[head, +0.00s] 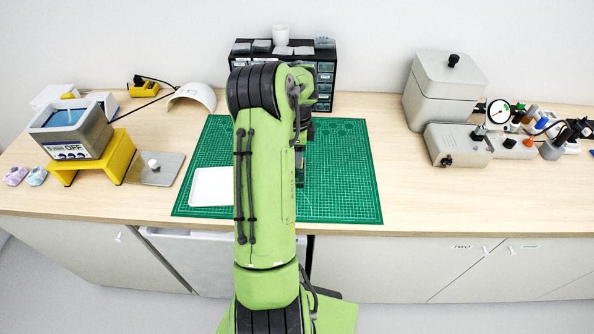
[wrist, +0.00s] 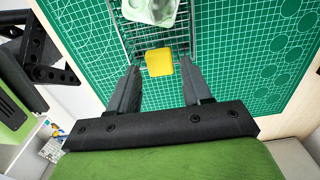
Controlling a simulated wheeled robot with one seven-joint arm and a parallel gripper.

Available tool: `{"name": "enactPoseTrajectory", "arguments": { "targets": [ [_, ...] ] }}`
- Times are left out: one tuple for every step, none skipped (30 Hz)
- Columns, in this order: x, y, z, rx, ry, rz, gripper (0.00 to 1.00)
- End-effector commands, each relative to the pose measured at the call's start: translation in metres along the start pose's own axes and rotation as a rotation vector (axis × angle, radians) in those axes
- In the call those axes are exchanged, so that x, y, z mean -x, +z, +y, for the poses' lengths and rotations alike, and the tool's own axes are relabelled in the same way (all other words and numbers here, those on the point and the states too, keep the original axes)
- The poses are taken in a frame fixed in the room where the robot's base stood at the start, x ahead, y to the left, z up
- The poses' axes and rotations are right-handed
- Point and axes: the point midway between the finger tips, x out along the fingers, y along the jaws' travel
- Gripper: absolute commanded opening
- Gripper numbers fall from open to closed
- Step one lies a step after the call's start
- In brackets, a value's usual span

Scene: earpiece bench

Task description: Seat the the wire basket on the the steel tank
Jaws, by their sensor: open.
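The wire basket (wrist: 128,38) is on the green mat in the wrist view, cut off by the top edge. It has a yellow tab (wrist: 159,62) on its near side and a pale green-white piece (wrist: 150,10) inside. My gripper (wrist: 160,72) is open, with its two fingers on either side of the yellow tab and gaps showing on both sides. In the head view my arm hides the basket. The steel tank (head: 98,133) is at the left of the bench in the head view, a grey box with blue inside and an "OFF" display, on a yellow stand (head: 120,155).
A white tray (head: 212,187) lies on the green cutting mat (head: 340,190). A drawer cabinet (head: 325,75) stands at the back. A lidded grey box (head: 440,90) and instruments fill the right.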

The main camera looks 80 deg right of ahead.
Motion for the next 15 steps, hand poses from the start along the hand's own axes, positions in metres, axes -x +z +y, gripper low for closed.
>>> {"name": "enactPoseTrajectory", "arguments": {
  "targets": [
    [-0.0113, 0.0003, 0.0005, 0.000, 0.002, -0.002, 0.49],
    [-0.0146, 0.0001, 0.0004, -0.001, 0.002, -0.001, 0.49],
    [-0.0179, -0.0001, 0.0004, -0.001, 0.002, -0.001, 0.49],
    [-0.0196, -0.0002, 0.0004, -0.001, 0.001, -0.001, 0.49],
    [-0.0207, -0.0001, 0.0003, -0.001, 0.001, -0.001, 0.49],
    [-0.0212, -0.0001, 0.0002, -0.001, 0.001, -0.001, 0.49],
    [-0.0211, -0.0001, 0.0002, 0.000, 0.001, -0.001, 0.49],
    [-0.0207, -0.0001, 0.0001, 0.000, 0.000, -0.001, 0.49],
    [-0.0201, 0.0000, 0.0001, 0.000, 0.000, -0.001, 0.49],
    [-0.0197, 0.0000, 0.0001, 0.000, 0.000, -0.001, 0.49],
    [-0.0196, 0.0000, 0.0001, 0.000, 0.000, -0.001, 0.49],
    [-0.0194, 0.0000, 0.0001, 0.000, 0.000, -0.001, 0.49],
    [-0.0193, 0.0000, 0.0001, 0.000, 0.000, -0.001, 0.47],
    [-0.0192, 0.0000, 0.0001, 0.000, 0.000, -0.001, 0.44],
    [-0.0192, 0.0001, 0.0001, 0.000, 0.000, -0.001, 0.41]
  ]
}}
